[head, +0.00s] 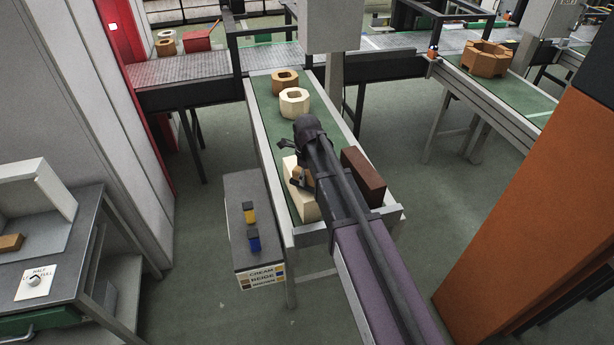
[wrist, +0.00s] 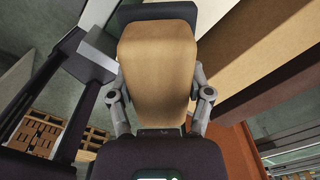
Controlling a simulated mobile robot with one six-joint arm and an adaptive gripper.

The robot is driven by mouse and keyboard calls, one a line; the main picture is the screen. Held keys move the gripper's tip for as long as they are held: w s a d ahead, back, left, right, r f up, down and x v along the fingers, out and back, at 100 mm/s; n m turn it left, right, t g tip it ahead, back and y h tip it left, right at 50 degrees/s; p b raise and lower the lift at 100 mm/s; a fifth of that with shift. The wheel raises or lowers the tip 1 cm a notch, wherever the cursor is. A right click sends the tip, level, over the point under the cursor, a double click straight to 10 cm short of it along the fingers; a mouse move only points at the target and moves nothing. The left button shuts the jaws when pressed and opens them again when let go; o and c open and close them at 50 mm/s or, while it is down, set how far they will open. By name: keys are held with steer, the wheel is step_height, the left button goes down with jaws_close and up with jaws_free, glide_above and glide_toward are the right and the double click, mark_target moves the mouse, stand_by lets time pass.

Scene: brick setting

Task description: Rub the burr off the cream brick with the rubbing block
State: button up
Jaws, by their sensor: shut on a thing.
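The cream brick (head: 292,186) lies on the green belt near its front end, partly hidden by my arm and gripper. My gripper (head: 303,177) is over its right part, shut on a tan rubbing block. In the wrist view the block (wrist: 158,65) sits between both fingers, with a dark layer along its far end. I cannot tell whether the block touches the brick. No burr can be made out. Pale and brown faces pass close behind the block at the upper right of the wrist view.
A dark brown brick (head: 363,173) stands at the belt's right edge, close to my arm. A cream octagonal ring (head: 294,112) and a tan one (head: 275,86) stand farther back. A grey cabinet (head: 240,205) with yellow and blue items is left of the belt. An orange pillar (head: 520,220) rises right.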

steer(key=shift+r+p, duration=1.55)
steer(key=shift+r, duration=0.3)
steer(key=shift+r, duration=0.1)
steer(key=shift+r+p, duration=1.4)
steer(key=shift+p, duration=0.15)
steer(key=shift+w+d+f+b, duration=0.1)
steer(key=shift+w+f+b, duration=0.05)
steer(key=shift+f+b, duration=0.25)
